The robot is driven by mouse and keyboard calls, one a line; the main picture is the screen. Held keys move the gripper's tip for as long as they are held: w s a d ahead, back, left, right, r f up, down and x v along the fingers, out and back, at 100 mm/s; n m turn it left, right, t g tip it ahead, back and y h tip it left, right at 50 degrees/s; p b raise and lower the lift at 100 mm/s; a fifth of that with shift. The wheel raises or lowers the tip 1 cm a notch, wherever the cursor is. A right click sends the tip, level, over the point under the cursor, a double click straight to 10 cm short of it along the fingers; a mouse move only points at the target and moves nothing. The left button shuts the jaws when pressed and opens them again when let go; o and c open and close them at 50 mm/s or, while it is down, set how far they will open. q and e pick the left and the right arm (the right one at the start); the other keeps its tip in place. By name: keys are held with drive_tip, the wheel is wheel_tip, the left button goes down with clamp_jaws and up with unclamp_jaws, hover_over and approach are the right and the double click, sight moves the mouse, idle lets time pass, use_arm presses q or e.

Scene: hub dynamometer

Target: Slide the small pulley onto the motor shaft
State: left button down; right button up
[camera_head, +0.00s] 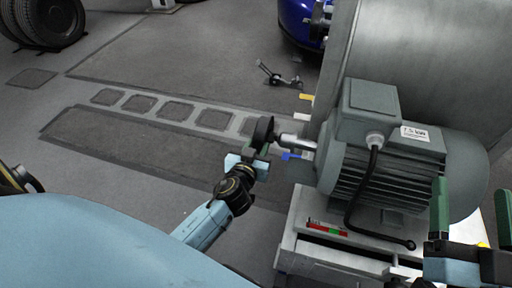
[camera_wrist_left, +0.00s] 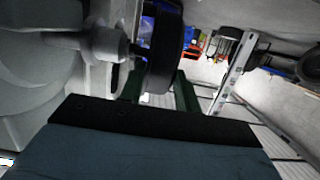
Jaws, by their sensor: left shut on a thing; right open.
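The small pulley (camera_head: 263,131) is a dark disc at the tip of the motor shaft (camera_head: 299,143), standing on edge with its face towards the shaft. My left gripper (camera_head: 257,150) is shut on it from below. In the left wrist view the pulley (camera_wrist_left: 165,48) stands between the green fingers, and the shaft's narrow end (camera_wrist_left: 139,51) reaches its near face. I cannot tell whether the shaft tip is inside the bore or only against it. The grey motor (camera_head: 385,165) carries the shaft on its left side. My right gripper (camera_head: 471,215) is open and empty at the lower right.
The motor stands on a pale cabinet (camera_head: 305,258) with a red and green label. A black cable (camera_head: 362,190) hangs in front of the motor. A large grey drum (camera_head: 435,55) is behind it. A small blue part (camera_head: 290,156) sits just below the shaft. Floor to the left is open.

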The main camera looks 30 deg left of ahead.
use_arm(q)
drive_tip(key=shift+w+d+r, duration=0.1)
drive_tip(key=shift+d, duration=0.1)
drive_tip(key=shift+w+d+b, duration=0.25)
drive_tip(key=shift+d+b, duration=0.2)
drive_tip(key=shift+d, duration=0.7)
drive_tip(key=shift+w+d+b, duration=0.15)
drive_tip(key=shift+d+b, duration=0.1)
drive_tip(key=shift+d, duration=0.35)
drive_tip(key=shift+w+d+b, duration=0.15)
drive_tip(key=shift+d+b, duration=0.05)
drive_tip(key=shift+d, duration=0.4)
drive_tip(key=shift+d, duration=0.1)
drive_tip(key=shift+w+d+b, duration=0.2)
drive_tip(key=shift+d+b, duration=0.25)
drive_tip(key=shift+d, duration=0.3)
drive_tip(key=shift+d+b, duration=0.35)
